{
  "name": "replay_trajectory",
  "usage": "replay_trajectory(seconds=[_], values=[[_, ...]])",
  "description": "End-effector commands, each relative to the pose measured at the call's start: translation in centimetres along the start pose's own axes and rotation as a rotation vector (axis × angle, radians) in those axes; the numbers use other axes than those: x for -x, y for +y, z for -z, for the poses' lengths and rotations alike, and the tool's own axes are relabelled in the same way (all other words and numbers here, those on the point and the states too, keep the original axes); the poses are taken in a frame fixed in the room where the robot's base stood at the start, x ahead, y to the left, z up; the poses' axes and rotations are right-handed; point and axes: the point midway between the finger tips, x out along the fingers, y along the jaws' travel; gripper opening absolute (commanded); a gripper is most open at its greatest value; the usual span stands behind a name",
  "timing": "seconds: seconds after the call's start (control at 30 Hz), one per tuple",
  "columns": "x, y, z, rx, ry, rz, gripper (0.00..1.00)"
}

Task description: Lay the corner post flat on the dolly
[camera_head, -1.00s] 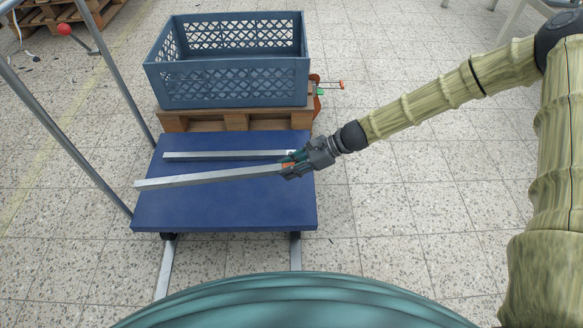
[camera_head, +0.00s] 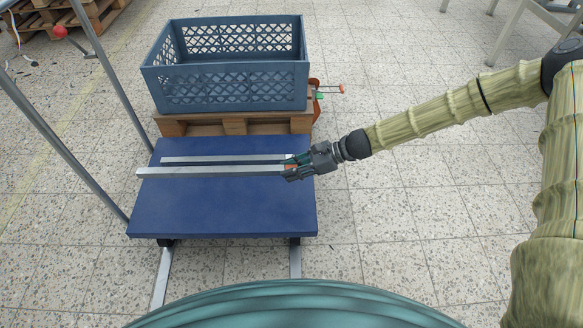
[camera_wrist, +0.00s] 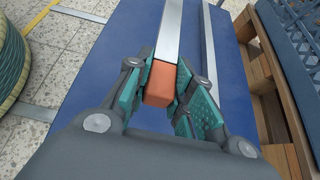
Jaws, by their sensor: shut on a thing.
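The corner post in my grip is a long silver bar (camera_head: 210,171) with an orange end (camera_wrist: 160,82). My gripper (camera_head: 291,169) is shut on it near that orange end, at the right side of the dolly; the jaws also show in the wrist view (camera_wrist: 160,88). The post runs left across the dolly's blue deck (camera_head: 220,212), almost level, its far tip at the deck's left edge. I cannot tell if it touches the deck. A second silver bar (camera_head: 220,159) lies on the deck just behind it, nearly parallel.
A blue-grey crate (camera_head: 230,87) stands on a wooden pallet (camera_head: 235,123) right behind the dolly. An orange-handled tool (camera_head: 328,90) is at its right side. The dolly's metal handle tubes (camera_head: 75,160) rise at the left. The front of the deck is bare.

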Motion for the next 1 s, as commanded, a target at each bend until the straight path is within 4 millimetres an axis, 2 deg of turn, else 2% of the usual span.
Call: replay_trajectory(seconds=[1.0], values=[[-4.5, 0.1, 7.8, -0.001, -0.001, -0.001, 0.00]])
